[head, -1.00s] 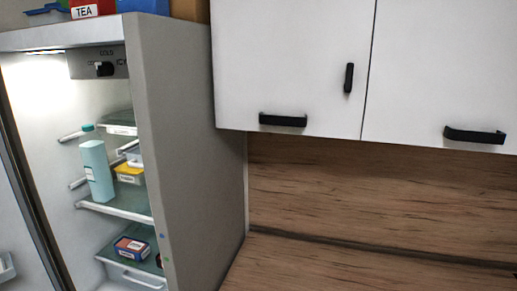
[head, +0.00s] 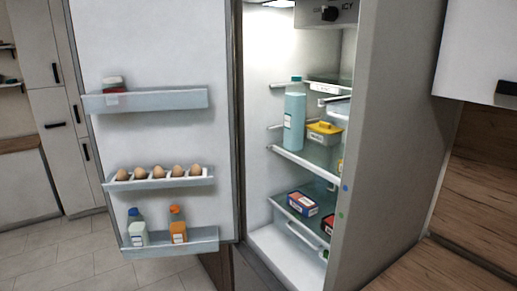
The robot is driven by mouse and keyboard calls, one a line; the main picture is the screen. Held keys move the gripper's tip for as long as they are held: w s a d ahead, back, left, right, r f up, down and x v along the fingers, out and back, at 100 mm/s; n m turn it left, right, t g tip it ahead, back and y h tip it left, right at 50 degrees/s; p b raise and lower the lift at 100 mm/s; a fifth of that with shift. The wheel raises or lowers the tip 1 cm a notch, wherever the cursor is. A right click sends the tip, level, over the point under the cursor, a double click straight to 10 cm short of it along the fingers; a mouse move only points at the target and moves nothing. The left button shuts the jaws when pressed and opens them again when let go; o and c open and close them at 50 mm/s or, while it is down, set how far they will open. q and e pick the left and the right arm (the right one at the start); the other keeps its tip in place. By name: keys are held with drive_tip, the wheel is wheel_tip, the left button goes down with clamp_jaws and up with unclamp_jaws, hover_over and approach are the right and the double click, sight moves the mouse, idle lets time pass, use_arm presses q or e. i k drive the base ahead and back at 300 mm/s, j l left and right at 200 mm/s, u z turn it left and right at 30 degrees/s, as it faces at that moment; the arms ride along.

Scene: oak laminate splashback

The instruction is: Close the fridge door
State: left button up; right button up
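The fridge door (head: 150,55) stands wide open on the left in the head view, its inner side facing me. Its upper shelf holds a small jar (head: 114,88). The middle shelf holds several eggs (head: 158,172). The bottom shelf holds two bottles, one white with a blue cap (head: 136,227) and one orange (head: 178,225). The fridge (head: 385,100) is open to its right. Inside are a light blue bottle (head: 294,115), a yellow-lidded tub (head: 324,132) and a blue box (head: 303,203). Neither of my grippers is in view.
Tall cabinets (head: 52,100) with dark handles stand behind the door at left. Tiled floor (head: 50,255) is clear at the lower left. A wooden counter (head: 420,270) and a white wall cabinet (head: 480,55) are at right.

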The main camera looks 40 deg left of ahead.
sight(176, 59)
drive_tip(key=j+z, duration=0.35)
drive_tip(key=j, duration=1.2)
drive_tip(key=j+u, duration=0.2)
drive_tip(key=j, duration=2.4)
drive_tip(key=j+z, duration=0.25)
drive_tip(key=j, duration=0.3)
drive_tip(key=j+z, duration=0.25)
drive_tip(key=j, duration=0.3)
drive_tip(key=j+z, duration=0.3)
drive_tip(key=j, duration=0.25)
drive_tip(key=k+j+z, duration=0.25)
drive_tip(key=j, duration=0.25)
drive_tip(key=j+z, duration=0.35)
